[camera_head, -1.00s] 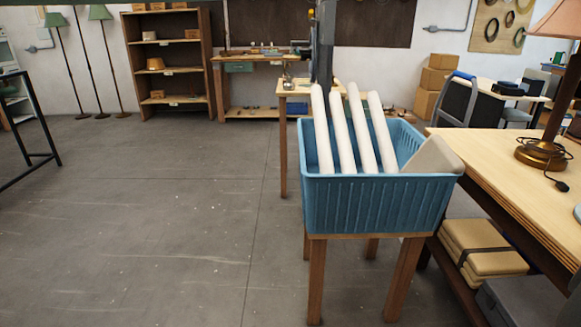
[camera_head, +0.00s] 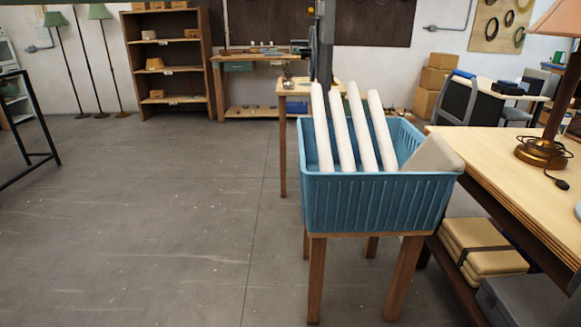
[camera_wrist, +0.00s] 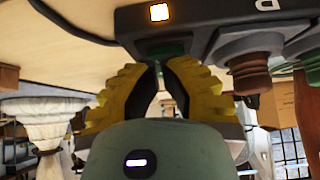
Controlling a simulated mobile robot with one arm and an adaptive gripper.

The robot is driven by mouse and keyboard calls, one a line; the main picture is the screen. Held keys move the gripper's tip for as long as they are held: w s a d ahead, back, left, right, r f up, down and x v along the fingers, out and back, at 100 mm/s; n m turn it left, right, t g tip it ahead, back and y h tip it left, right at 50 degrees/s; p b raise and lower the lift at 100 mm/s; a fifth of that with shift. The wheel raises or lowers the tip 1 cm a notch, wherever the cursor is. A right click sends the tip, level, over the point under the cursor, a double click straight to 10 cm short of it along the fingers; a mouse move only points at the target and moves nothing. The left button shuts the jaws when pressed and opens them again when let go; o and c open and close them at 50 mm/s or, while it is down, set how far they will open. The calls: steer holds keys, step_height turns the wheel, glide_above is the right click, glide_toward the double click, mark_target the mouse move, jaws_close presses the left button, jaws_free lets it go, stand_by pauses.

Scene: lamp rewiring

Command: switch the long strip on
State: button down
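A dark power strip (camera_wrist: 215,18) crosses the top of the wrist view. It has a small lit orange-white light (camera_wrist: 158,12) and a dark green part (camera_wrist: 165,48) on the side facing my gripper; I cannot tell whether that part is its switch. My gripper (camera_wrist: 157,65) has yellow fingers with black pads. Its tips meet right at the green part, with nothing seen between them. I cannot tell whether they touch it. The strip and my gripper do not show clearly in the head view.
Dark plugs (camera_wrist: 245,65) stand in the strip to the right of my fingers. In the head view, a blue basket (camera_head: 375,205) with several white rolls stands on a wooden stand. A workbench (camera_head: 500,165) with a lamp (camera_head: 541,152) is at right. The floor at left is clear.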

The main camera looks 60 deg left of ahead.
steer(key=shift+w+d+r+b, duration=0.1)
steer(key=shift+w+d+b, duration=0.25)
steer(key=shift+b, duration=1.25)
steer(key=shift+w+d+r+b, duration=0.1)
steer(key=shift+w+r+b, duration=0.15)
steer(key=shift+b, duration=0.65)
steer(key=shift+r, duration=0.1)
steer(key=r+p, duration=0.1)
steer(key=r, duration=0.2)
steer(key=r+p, duration=0.1)
steer(key=r, duration=0.1)
steer(key=shift+s+a+p, duration=0.3)
steer(key=shift+a+p, duration=0.05)
steer(key=p, duration=0.5)
steer(key=shift+s+a+r, duration=0.3)
steer(key=shift+s+a, duration=0.1)
steer(key=p, duration=0.2)
steer(key=shift+s+a+r+p, duration=0.1)
steer(key=shift+s+r+p, duration=0.15)
steer(key=shift+s+p, duration=0.1)
steer(key=s+a+r+p, duration=0.3)
steer(key=s+r+p, duration=0.1)
steer(key=p, duration=0.3)
steer(key=shift+s+a, duration=0.15)
steer(key=shift+s, duration=0.3)
